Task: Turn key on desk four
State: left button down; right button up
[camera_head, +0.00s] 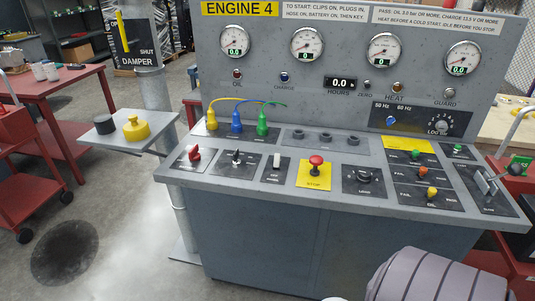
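Desk four is the grey console (265,235) with the yellow ENGINE 4 sign (240,9) on its upright back panel. A small dark switch with a pale upright part (236,157), which looks like the key switch, sits on a black plate at the left of the sloped top. Its label and exact position are too small to read. It stands between a red-handled switch (193,154) and a white rocker (277,160). A red stop button (316,164) on a yellow plate is further right. Neither of my grippers is in view.
Yellow, blue and green plugs (236,123) with cables stand behind the switches. A side shelf (127,131) holds a yellow cap and a black one. A lever (490,183) stands at the right. Floor is open at the front left.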

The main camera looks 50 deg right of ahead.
aim_at(236, 162)
jog(key=z, duration=1.2)
